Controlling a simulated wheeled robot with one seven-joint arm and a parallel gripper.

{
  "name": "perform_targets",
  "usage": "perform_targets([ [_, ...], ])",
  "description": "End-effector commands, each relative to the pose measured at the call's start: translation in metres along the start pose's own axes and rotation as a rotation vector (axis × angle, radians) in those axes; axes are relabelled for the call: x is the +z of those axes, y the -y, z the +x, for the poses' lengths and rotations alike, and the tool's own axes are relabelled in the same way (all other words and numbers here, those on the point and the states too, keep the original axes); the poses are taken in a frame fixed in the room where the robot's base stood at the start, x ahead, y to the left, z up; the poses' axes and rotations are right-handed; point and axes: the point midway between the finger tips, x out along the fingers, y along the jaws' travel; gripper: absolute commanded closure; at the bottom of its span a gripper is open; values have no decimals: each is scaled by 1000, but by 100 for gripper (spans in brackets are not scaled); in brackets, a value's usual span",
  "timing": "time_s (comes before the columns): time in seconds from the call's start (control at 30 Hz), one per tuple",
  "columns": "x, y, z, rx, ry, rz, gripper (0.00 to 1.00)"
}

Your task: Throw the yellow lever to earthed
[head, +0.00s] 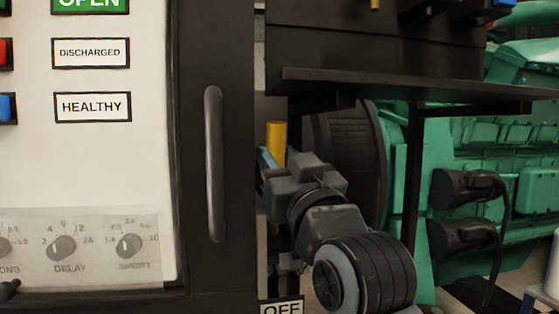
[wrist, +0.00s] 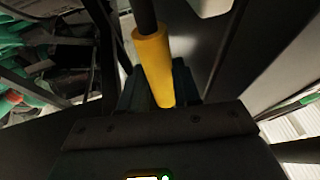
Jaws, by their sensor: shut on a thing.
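The yellow lever (head: 276,138) stands near upright behind the edge of the dark cabinet in the head view. In the wrist view the yellow grip of the lever (wrist: 153,66) runs from a dark shaft down between the fingers. My gripper (head: 268,158) is at the lever's yellow part, its bluish fingers around it. In the wrist view my gripper (wrist: 160,92) is shut on the yellow grip. The lever's lower end and pivot are hidden behind my gripper and the cabinet edge. A plate reading OFF (head: 282,309) shows below my arm.
The cabinet's vertical handle (head: 214,163) is left of my arm. A dark shelf (head: 400,88) overhangs above it. A green engine (head: 500,170) with black cables stands to the right. The white panel carries labels DISCHARGED (head: 91,53) and HEALTHY (head: 92,107), plus dials.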

Motion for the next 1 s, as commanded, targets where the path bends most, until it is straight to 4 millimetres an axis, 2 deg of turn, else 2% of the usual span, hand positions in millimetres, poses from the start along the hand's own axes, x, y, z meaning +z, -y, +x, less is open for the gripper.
perform_targets([
  [0.03, 0, 0, 0, 0, 0, 0, 92],
  [0.13, 0, 0, 0, 0, 0, 0, 100],
  [0.57, 2, 0, -2, 0, -9, -2, 100],
  [0.77, 5, 2, -11, -2, -57, -11, 100],
  [1.0, 10, 5, -31, -8, -177, -35, 100],
])
